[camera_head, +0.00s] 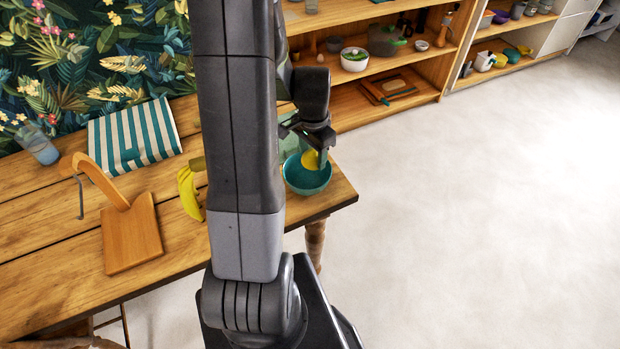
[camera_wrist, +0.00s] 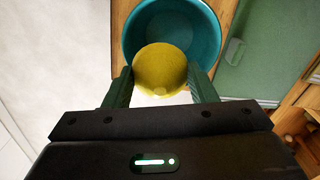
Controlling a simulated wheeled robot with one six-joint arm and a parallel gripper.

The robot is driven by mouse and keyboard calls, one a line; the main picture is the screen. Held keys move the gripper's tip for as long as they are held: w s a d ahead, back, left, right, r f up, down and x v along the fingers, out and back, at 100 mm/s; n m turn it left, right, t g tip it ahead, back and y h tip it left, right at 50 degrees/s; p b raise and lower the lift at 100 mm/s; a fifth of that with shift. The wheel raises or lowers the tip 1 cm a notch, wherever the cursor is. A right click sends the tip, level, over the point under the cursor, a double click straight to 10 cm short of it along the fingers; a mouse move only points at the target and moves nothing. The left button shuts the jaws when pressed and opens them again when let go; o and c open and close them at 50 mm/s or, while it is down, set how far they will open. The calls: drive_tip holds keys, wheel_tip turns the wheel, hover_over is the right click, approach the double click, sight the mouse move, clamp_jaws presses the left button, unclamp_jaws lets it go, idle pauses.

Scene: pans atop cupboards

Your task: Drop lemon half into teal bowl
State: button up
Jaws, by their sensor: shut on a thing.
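The teal bowl (camera_head: 306,179) stands near the right end of the wooden table in the head view. It also shows in the wrist view (camera_wrist: 208,45), behind the lemon half. The yellow lemon half (camera_wrist: 160,68) is between the two fingers of my gripper (camera_wrist: 160,82), which is shut on it. In the head view the lemon half (camera_head: 310,159) shows over the bowl's opening, with my gripper (camera_head: 317,150) right at it. The lemon hides part of the bowl's inside in the wrist view. I cannot tell the exact height above the bowl.
Bananas (camera_head: 189,193) lie left of the bowl, partly behind my arm. A wooden board (camera_head: 133,238), a striped teal cloth item (camera_head: 133,135) and a blue glass (camera_head: 38,147) are farther left. Open shelves (camera_head: 437,85) stand behind. The floor at right is clear.

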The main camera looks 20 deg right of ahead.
drive_tip(key=o, duration=1.1)
drive_tip(key=shift+c, duration=0.2)
wheel_tip(320, 180, up, 14)
drive_tip(key=shift+f, duration=0.15)
wheel_tip(320, 180, down, 14)
drive_tip(key=shift+r, duration=0.15)
wheel_tip(320, 180, up, 4)
drive_tip(key=p, duration=0.3)
